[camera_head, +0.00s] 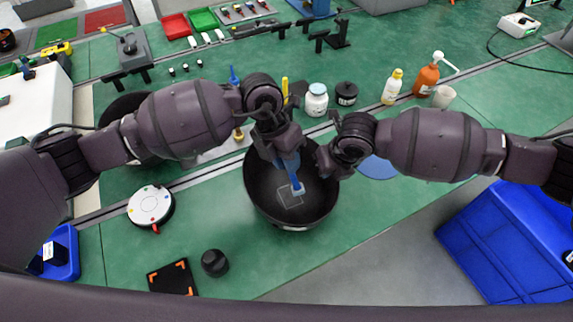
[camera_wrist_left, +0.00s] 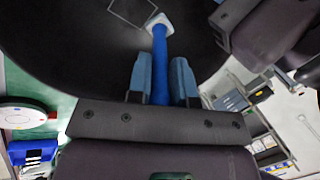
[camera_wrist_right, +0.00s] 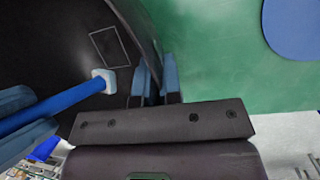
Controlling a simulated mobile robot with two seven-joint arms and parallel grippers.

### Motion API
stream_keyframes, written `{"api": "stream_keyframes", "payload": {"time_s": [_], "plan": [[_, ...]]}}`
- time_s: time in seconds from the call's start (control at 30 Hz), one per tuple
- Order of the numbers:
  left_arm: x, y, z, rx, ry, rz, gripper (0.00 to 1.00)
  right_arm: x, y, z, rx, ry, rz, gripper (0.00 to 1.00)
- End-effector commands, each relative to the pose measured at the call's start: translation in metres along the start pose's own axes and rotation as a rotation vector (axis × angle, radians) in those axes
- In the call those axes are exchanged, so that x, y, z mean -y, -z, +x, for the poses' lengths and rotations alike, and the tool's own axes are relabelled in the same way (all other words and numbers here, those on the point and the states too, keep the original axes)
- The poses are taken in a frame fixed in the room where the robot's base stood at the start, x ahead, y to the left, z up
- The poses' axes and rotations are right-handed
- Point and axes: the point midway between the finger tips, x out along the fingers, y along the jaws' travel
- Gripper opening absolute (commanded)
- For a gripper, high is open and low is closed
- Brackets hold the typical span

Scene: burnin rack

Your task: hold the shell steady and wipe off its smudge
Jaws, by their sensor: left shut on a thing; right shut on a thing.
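The shell is a large black bowl (camera_head: 262,200), open side up, on the green bench. Inside it a thin pale square outline (camera_head: 291,195) is drawn; I cannot make out a smudge within it. My left gripper (camera_head: 289,164) is shut on the blue handle of a wiper (camera_wrist_left: 160,65) inside the bowl. The wiper's white pad (camera_wrist_left: 158,21) is by the corner of the outline, at the bowl's inner surface. My right gripper (camera_wrist_right: 156,85) is shut on the bowl's rim at its right side, one finger on each side of the wall.
A round white device (camera_head: 150,205), a black knob (camera_head: 214,262) and a black square plate with orange corners (camera_head: 172,278) are left and in front. Bottles, including an orange one (camera_head: 427,78), stand behind. A blue crate (camera_head: 510,240) is at right.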

Motion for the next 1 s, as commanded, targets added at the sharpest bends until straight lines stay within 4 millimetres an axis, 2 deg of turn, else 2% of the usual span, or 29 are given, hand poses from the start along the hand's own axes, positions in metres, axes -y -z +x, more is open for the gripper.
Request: {"api": "stream_keyframes", "payload": {"time_s": [0.4,0.93,0.97,1.0], "plan": [[0.012,0.000,-0.033,-0.001,0.000,0.001,0.00,0.000,0.001,0.001,-0.002,0.001,0.000,0.00],[0.013,0.000,-0.035,-0.001,0.000,0.000,0.00,0.001,0.001,0.001,-0.002,0.002,0.000,0.00],[0.013,0.000,-0.035,-0.001,0.000,0.000,0.00,0.001,0.001,0.001,-0.002,0.002,0.000,0.11],[0.013,0.000,-0.034,-0.001,0.000,0.000,0.00,0.001,0.001,0.001,-0.002,0.001,0.000,0.17]]}}
